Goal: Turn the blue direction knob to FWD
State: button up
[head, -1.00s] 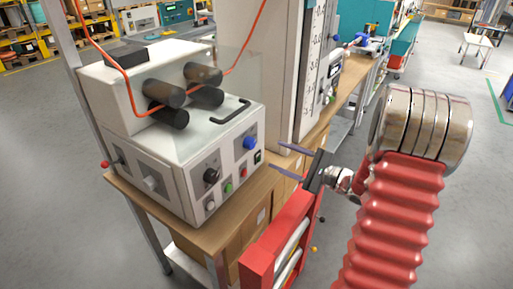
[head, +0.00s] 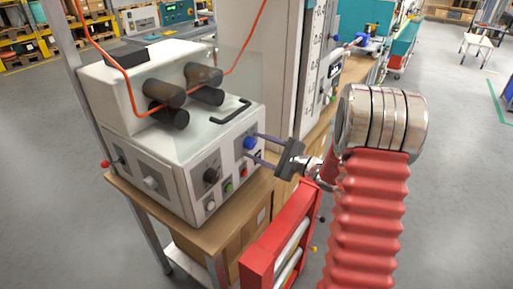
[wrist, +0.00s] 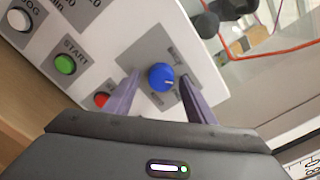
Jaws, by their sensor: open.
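The blue direction knob (head: 249,143) is on the front panel of the white machine (head: 150,120), on a grey plate. In the wrist view the blue knob (wrist: 161,77) shows a pale pointer line; the small labels around it are too blurred to read. My gripper (head: 252,147) is open, its two purple fingers reaching toward the panel. In the wrist view the gripper's fingers (wrist: 162,90) stand on either side of the knob, with gaps on both sides. I cannot tell how far the tips are from the panel.
Near the blue knob are a black knob (head: 211,175), a green START button (wrist: 65,64), a red button (wrist: 102,100) and a white JOG button (wrist: 19,19). Black rollers (head: 165,92) carry an orange cable above. A red frame (head: 280,235) stands below my gripper.

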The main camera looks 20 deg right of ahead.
jog(key=shift+c, duration=0.4)
jog(key=c, duration=0.9)
jog(key=shift+a, duration=0.25)
jog(key=shift+c, duration=0.3)
jog(key=shift+d+f, duration=0.1)
jog(key=shift+d, duration=0.05)
jog(key=shift+m, duration=0.4)
jog(key=m, duration=0.2)
jog(key=shift+s+f+m, duration=0.1)
jog(key=shift+m, duration=0.2)
jog(key=m, duration=0.5)
jog(key=shift+f, duration=0.1)
jog(key=shift+m, duration=0.3)
